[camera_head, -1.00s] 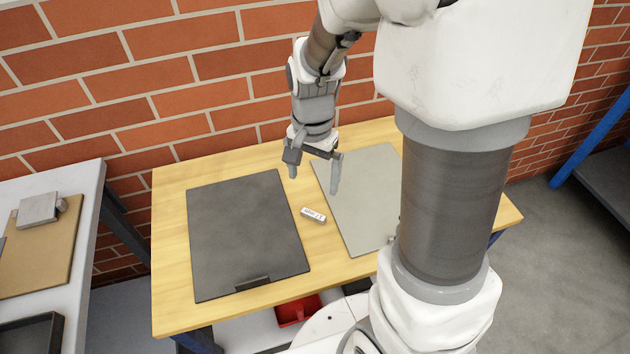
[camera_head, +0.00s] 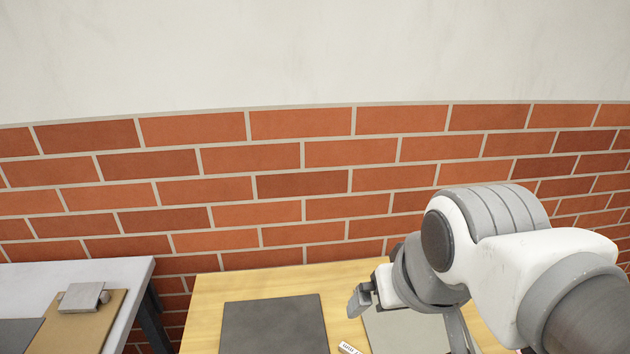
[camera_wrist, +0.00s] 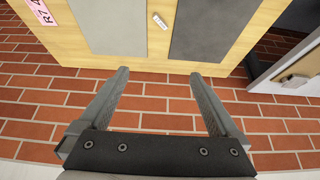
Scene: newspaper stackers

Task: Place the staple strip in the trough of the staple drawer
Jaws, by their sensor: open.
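My gripper (camera_wrist: 159,74) is open and empty in the wrist view, its two fingers spread with the brick wall behind them. In the head view my gripper (camera_head: 408,318) is over the wooden table's right part, partly hidden by my arm. A small white labelled piece (camera_head: 350,348) lies between the two mats at the bottom edge; it also shows in the wrist view (camera_wrist: 160,21), apart from my fingers. I cannot pick out a staple strip or a staple drawer with a trough in these views.
The wooden table (camera_head: 205,300) carries a dark mat (camera_head: 272,328) and a light grey mat (camera_head: 405,335). A brick wall (camera_head: 300,185) stands close behind. A grey table (camera_head: 125,268) at left holds a metal block (camera_head: 83,297) on a brown board (camera_head: 98,325).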

